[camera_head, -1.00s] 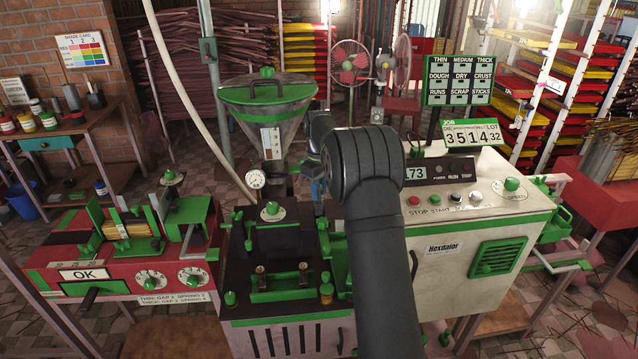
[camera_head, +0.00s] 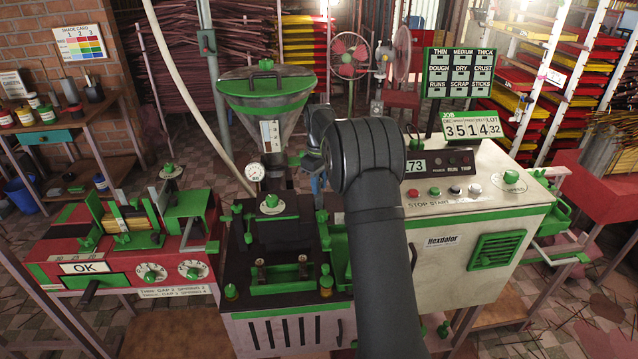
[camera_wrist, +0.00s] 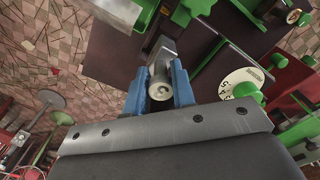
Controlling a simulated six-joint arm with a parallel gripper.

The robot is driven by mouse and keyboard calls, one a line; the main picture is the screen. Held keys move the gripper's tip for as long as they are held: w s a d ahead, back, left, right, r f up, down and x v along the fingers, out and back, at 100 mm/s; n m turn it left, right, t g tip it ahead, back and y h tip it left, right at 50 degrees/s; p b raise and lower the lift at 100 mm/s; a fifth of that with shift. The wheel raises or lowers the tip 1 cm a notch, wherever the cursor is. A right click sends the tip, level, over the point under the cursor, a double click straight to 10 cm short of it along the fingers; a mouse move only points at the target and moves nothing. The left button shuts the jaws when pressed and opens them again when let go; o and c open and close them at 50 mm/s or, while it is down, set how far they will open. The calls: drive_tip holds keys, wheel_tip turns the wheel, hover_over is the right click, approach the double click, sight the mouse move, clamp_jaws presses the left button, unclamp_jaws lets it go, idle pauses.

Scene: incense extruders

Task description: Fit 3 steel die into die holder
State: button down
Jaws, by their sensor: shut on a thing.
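In the wrist view my gripper (camera_wrist: 159,80) has blue fingers shut on a small round steel die (camera_wrist: 160,91) with a hole in its near face. A grey metal piece shows just beyond the die; I cannot tell whether the die touches it or whether it is part of the die holder. In the head view my dark arm hides most of the gripper, and only some blue (camera_head: 318,184) shows beside the extruder. The die is hidden there. I cannot pick out the die holder or the other dies with certainty.
The extruder with its glass hopper (camera_head: 266,100) stands mid-view. A red gauge bench (camera_head: 125,240) marked OK is at left. A white control cabinet (camera_head: 450,250) is at right, with a JOB board (camera_head: 472,126) showing 3514. Green fittings crowd the area around my gripper.

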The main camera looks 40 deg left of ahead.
sight(319, 196)
drive_tip(key=shift+f, duration=2.4)
idle(1.3)
drive_tip(key=c, duration=1.1)
unclamp_jaws()
wheel_tip(319, 196, up, 17)
drive_tip(key=shift+r, duration=0.2)
wheel_tip(319, 196, down, 18)
drive_tip(key=shift+r, duration=0.45)
drive_tip(key=shift+r, duration=0.15)
